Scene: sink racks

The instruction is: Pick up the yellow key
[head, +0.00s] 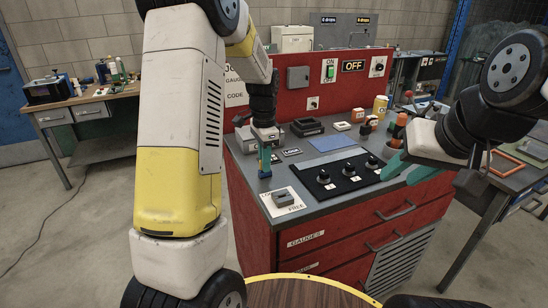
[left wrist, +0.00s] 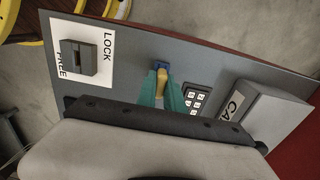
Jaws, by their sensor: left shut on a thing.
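My left gripper (head: 265,160) points down over the left front of the grey worktop. In the left wrist view, its teal fingers (left wrist: 161,90) are shut on the yellow key (left wrist: 161,79), which shows as a narrow yellow piece between them. A small blue piece (left wrist: 160,66) is at the fingertips; it also shows in the head view (head: 265,173). Whether the key touches the worktop is hard to tell. My right gripper (head: 408,172) is open and empty, with teal fingers apart, by the right front of the red cabinet.
A LOCK/FREE plate with a grey block (head: 283,201) lies near the front left corner. A black panel with knobs (head: 324,177) and a blue mat (head: 331,142) are to the right. A keypad (left wrist: 195,98) and a grey labelled box (left wrist: 265,113) stand beside the left fingers.

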